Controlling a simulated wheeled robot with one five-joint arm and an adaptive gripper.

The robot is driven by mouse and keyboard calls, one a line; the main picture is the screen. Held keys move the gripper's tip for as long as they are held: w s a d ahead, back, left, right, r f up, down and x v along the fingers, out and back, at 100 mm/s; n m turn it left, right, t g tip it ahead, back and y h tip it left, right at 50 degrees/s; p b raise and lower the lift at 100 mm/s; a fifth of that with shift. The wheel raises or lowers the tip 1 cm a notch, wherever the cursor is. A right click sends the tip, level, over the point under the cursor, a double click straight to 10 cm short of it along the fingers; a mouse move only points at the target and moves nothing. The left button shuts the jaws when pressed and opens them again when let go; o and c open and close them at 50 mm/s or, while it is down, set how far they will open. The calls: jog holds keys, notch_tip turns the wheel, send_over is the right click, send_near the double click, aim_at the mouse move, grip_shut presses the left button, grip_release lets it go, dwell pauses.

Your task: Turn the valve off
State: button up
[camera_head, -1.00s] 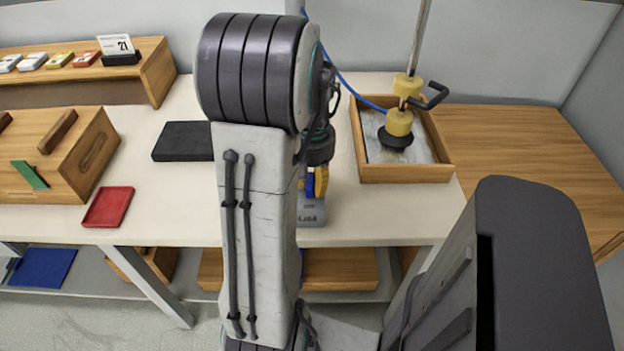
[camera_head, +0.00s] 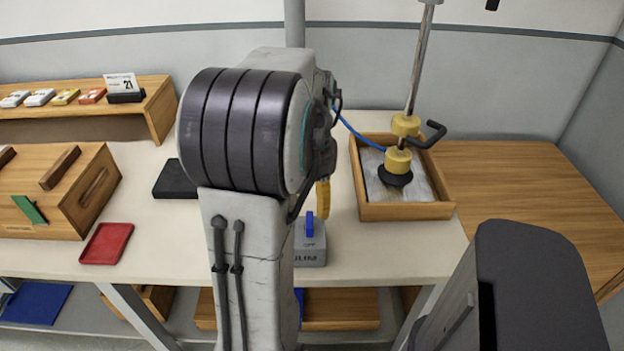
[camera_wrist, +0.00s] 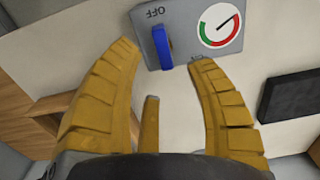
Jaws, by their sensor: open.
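The valve is a small grey box (camera_head: 311,256) with a blue handle (camera_head: 309,225), standing near the table's front edge, partly behind my arm. In the wrist view the box (camera_wrist: 190,12) shows the word OFF beside the blue handle (camera_wrist: 163,48), and a round gauge (camera_wrist: 220,25) with red and green bands and a dark needle. My gripper (camera_wrist: 166,56) is open, its yellow fingers spread to either side of the handle's near end. I cannot tell whether they touch it. In the head view one yellow finger of my gripper (camera_head: 323,198) shows just behind the handle.
A wooden tray (camera_head: 405,211) with a yellow and black tool on a rod (camera_head: 398,160) stands to the right. A black block (camera_head: 175,180), a red tray (camera_head: 107,244) and a wooden box (camera_head: 85,205) lie to the left. The table between is clear.

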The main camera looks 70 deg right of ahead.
aim_at(312, 217)
jog(key=shift+r, duration=2.95)
jog(key=shift+d, duration=0.1)
jog(key=shift+w+d+f+m+h, duration=0.1)
jog(key=shift+d+f+m+h, duration=0.2)
jog(key=shift+f, duration=0.35)
jog(key=shift+d+f+m+h, duration=0.1)
jog(key=shift+d+f+m, duration=0.25)
jog(key=shift+f, duration=0.25)
jog(key=shift+m, duration=0.25)
jog(key=a+f, duration=0.3)
jog(key=shift+a, duration=0.25)
jog(key=w+a+r+n+t+p, duration=0.1)
jog(key=w+a+n, duration=0.3)
jog(key=a, duration=0.6)
jog(key=w+a+r+n+t+p, duration=0.1)
jog(key=w+a+r+n+p, duration=0.1)
jog(key=a+n, duration=0.4)
jog(key=w+a+r+n+t+p, duration=0.1)
jog(key=w+a+n, duration=0.5)
jog(key=a, duration=0.8)
jog(key=shift+w+a+r+y+p, duration=0.4)
jog(key=shift+w+r, duration=0.2)
jog(key=shift+r, duration=0.3)
